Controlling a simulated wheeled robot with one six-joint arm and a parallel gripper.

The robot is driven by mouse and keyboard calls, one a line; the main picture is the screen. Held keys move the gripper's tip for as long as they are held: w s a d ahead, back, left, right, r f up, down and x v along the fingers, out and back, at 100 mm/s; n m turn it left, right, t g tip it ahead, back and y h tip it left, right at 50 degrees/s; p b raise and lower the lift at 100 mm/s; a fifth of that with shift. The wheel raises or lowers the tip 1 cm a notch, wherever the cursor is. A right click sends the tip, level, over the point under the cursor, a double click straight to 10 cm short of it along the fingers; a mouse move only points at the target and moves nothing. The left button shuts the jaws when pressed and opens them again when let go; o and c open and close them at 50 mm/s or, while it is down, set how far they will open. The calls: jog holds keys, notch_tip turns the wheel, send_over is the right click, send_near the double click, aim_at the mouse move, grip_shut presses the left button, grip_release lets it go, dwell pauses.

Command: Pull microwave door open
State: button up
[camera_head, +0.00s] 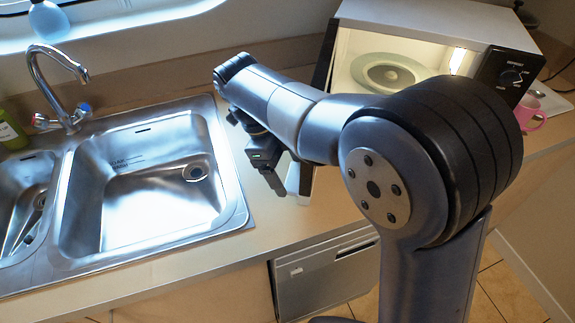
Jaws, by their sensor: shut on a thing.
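The microwave (450,28) stands at the back right of the counter with its front opening uncovered. Its lit inside shows a pale round plate (388,73). The door (325,55) is swung out to the left of the opening; my arm hides most of it. A pale part that looks like the door's free edge (293,178) shows just right of my gripper. My gripper (272,183) is left of this edge, fingers pointing down, shut on what looks like the door's handle. The grip itself is largely hidden.
A steel sink (225,190) with a tap (60,85) lies to the left. A pink mug (528,112) stands right of the microwave, near its control panel (508,75). A green bottle (10,130) is at the far left. A dishwasher (325,275) is below the counter.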

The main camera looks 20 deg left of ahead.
dwell(0.3)
jog(key=o, duration=1.4)
jog(key=shift+c, duration=0.2)
jog(key=shift+r, duration=0.15)
jog(key=p+v, duration=0.1)
jog(key=v, duration=0.9)
jog(key=shift+r, duration=0.2)
jog(key=shift+a, duration=0.15)
jog(key=b+x, duration=0.1)
jog(key=x, duration=0.9)
jog(key=shift+d+f, duration=0.2)
jog(key=shift+f, duration=0.15)
jog(key=shift+d, duration=0.15)
